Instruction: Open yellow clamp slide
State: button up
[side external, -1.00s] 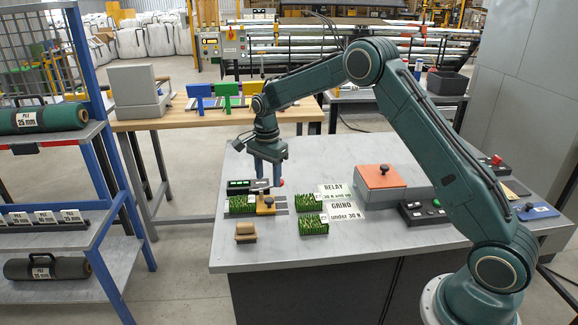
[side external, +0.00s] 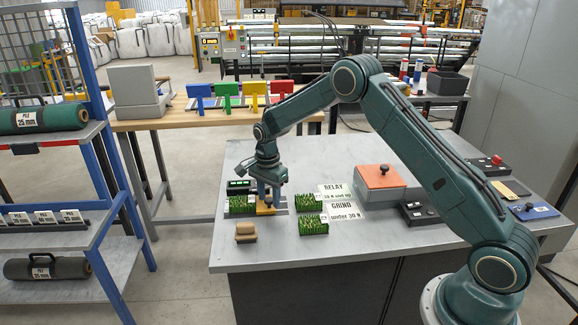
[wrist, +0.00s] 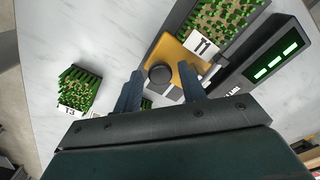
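The yellow clamp slide (side external: 265,211) lies on its rail beside a grass turf sample (side external: 241,205) on the grey bench. In the wrist view, the yellow slide (wrist: 182,52) has a round black knob (wrist: 160,74) and sits against the turf tagged T1 (wrist: 212,22). My gripper (side external: 267,200) is low over the slide. In the wrist view, the fingers of my gripper (wrist: 160,72) are apart, one on each side of the knob in the picture. I cannot tell whether they touch it. The fingers partly hide the rail.
A black display unit (wrist: 272,58) with green bars stands beside the clamp. Turf samples (side external: 313,223) and RELAY and GRIND signs lie to the right. An orange-lidded box (side external: 380,180) stands farther right.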

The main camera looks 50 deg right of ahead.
grip_shut()
jog(key=shift+s+d, duration=1.1)
jog(key=shift+d, duration=0.05)
jog(key=shift+o, duration=1.3)
grip_release()
jog(key=shift+r, duration=0.1)
notch_tip(320, 180, up, 14)
